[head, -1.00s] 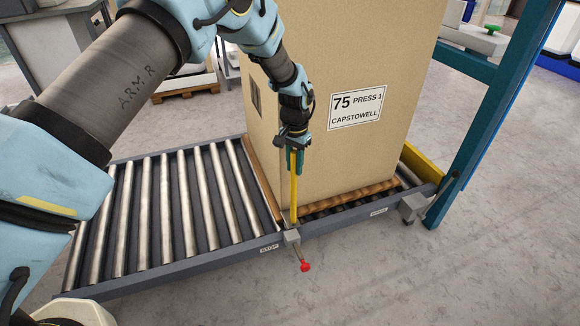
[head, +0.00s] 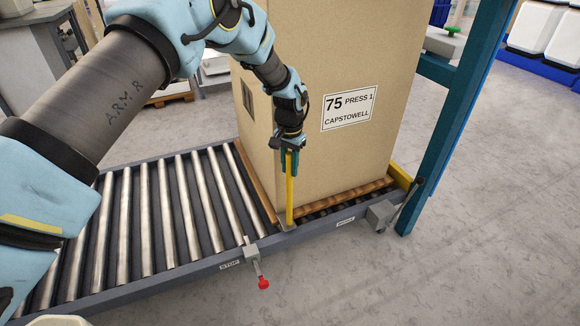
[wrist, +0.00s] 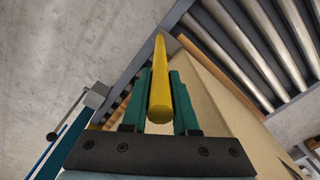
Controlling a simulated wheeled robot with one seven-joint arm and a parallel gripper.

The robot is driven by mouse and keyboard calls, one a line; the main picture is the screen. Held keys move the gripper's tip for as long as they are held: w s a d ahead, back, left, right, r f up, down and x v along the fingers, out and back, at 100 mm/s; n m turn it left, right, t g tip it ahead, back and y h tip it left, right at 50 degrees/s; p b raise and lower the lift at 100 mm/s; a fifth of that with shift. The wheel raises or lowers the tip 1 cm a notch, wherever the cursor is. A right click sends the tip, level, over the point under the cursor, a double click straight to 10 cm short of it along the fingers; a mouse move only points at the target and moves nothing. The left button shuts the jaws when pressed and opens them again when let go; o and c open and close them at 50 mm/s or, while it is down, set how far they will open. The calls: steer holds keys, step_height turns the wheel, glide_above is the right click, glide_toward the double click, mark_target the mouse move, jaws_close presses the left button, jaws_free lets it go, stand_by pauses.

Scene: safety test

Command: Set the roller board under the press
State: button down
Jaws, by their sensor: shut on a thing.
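A tall cardboard box (head: 335,70), labelled "75 PRESS 1 CAPSTOWELL", stands upright on a wooden board (head: 362,192) on the roller conveyor (head: 130,215). My gripper (head: 289,170) is at the box's near left corner, shut on an upright yellow bar (head: 290,203). The bar's foot is at a small bracket by the board's near corner. In the wrist view the yellow bar (wrist: 160,100) runs between the teal fingers. The press frame shows as a blue post (head: 440,125) at the right end. Much of the board is hidden under the box.
A yellow end piece (head: 401,177) lies just right of the board. A red-knobbed lever (head: 257,268) labelled STOP and a grey block (head: 381,213) stick out from the near rail. Rollers left of the box are bare. Floor in front is clear.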

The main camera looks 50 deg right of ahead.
steer(key=shift+s+f, duration=0.15)
steer(key=shift+s, duration=0.35)
steer(key=c, duration=0.9)
jaws_free()
steer(key=shift+o, duration=1.1)
steer(key=shift+w, duration=0.25)
steer(key=shift+d+r, duration=0.1)
steer(key=shift+r, duration=0.1)
step_height(320, 180, up, 11)
steer(key=shift+f, duration=0.2)
